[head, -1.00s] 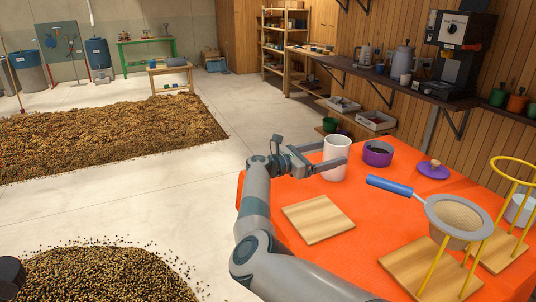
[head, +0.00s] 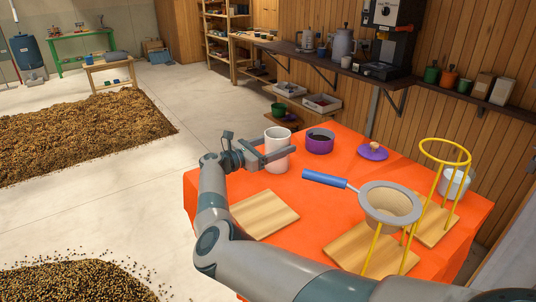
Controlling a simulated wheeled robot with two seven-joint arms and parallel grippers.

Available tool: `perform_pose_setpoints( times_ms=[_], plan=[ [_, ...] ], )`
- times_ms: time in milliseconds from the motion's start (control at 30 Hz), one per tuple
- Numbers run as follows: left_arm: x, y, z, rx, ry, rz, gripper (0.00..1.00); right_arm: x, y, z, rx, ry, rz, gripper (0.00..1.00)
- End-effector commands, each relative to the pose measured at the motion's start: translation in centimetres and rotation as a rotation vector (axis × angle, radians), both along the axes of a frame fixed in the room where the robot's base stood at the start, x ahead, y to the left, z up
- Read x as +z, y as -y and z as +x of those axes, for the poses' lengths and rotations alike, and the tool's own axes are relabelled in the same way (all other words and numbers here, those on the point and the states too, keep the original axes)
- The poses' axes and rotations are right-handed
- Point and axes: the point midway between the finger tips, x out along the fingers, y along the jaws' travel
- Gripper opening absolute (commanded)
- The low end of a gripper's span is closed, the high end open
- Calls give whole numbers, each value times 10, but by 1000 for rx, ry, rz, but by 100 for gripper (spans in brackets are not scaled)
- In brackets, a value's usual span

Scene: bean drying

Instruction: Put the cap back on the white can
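I cannot tell whether the fingers press on the can. A purple lid with a wooden knob (head: 373,152) lies on the orange cloth to the right, apart from the can. No other cap shows clearly. My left gripper is out of view.
A purple bowl (head: 320,144) with dark contents stands between can and lid. A wooden board (head: 264,214) lies in front. A blue-handled strainer (head: 390,203) sits in a yellow stand near another board. A white container (head: 455,182) stands at the right. A shelf (head: 345,68) runs behind.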

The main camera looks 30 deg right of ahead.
Motion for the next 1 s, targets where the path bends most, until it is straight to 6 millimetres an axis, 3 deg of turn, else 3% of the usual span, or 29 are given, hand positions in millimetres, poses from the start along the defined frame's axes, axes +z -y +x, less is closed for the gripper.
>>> perform_pose_setpoints(
  times_ms=[33,133,167,633,1000],
  plan=[
    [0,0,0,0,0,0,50,0,0,0,0,0,0,55],
    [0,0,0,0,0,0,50,0,0,0,0,0,0,31],
    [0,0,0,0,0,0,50,0,0,0,0,0,0,29],
    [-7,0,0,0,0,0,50,13,-1,1,1,4,-2,29],
    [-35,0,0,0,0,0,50,69,0,0,-1,7,-2,29]
  ],
)
